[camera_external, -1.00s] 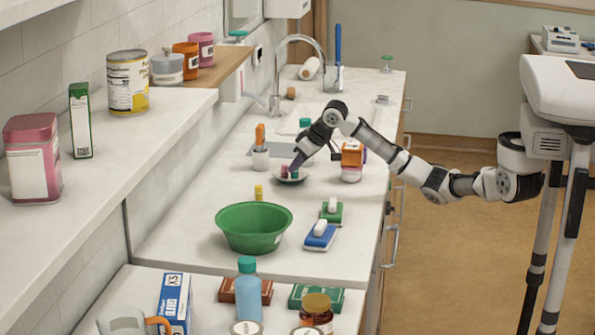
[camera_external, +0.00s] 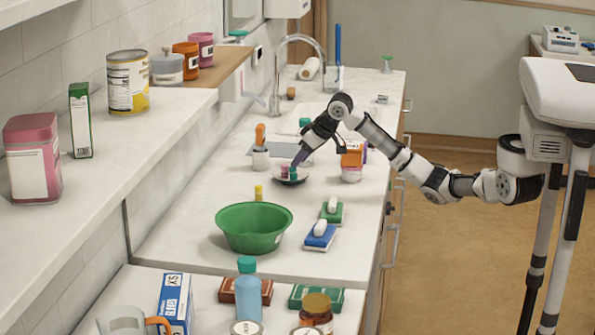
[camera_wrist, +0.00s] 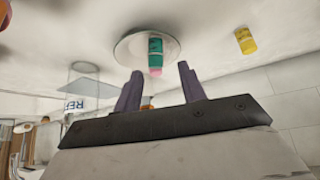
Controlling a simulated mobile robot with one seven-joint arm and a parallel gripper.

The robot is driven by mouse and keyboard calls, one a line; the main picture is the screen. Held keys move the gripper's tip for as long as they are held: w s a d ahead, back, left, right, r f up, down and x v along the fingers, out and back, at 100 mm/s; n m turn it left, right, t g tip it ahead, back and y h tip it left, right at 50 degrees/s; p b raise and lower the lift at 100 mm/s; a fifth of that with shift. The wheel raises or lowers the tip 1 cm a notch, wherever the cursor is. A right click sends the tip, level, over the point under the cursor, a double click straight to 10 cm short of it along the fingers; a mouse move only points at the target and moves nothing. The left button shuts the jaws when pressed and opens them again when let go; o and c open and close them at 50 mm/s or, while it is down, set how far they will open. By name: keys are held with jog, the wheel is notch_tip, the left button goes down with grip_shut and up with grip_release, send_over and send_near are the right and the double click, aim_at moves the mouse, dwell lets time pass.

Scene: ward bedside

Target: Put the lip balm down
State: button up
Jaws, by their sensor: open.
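A small teal tube with a pink end, which looks like the lip balm (camera_wrist: 155,56), is on a pale round dish (camera_wrist: 128,48) in the wrist view. In the external view its pink and teal parts (camera_external: 293,173) show on the dish (camera_external: 303,181), just below my fingertips. My gripper (camera_wrist: 158,82) is open, with its two purple fingers apart and nothing between them. In the external view my gripper (camera_external: 295,163) is just above the dish. The tube's pink end points toward my gripper in the wrist view.
A yellow tube (camera_wrist: 245,40) stands apart from the dish, also seen in the external view (camera_external: 258,192). A green bowl (camera_external: 254,228) is in front.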

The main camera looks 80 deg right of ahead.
jog(key=b+v, duration=0.1)
jog(key=v, duration=0.8)
jog(key=shift+r, duration=0.15)
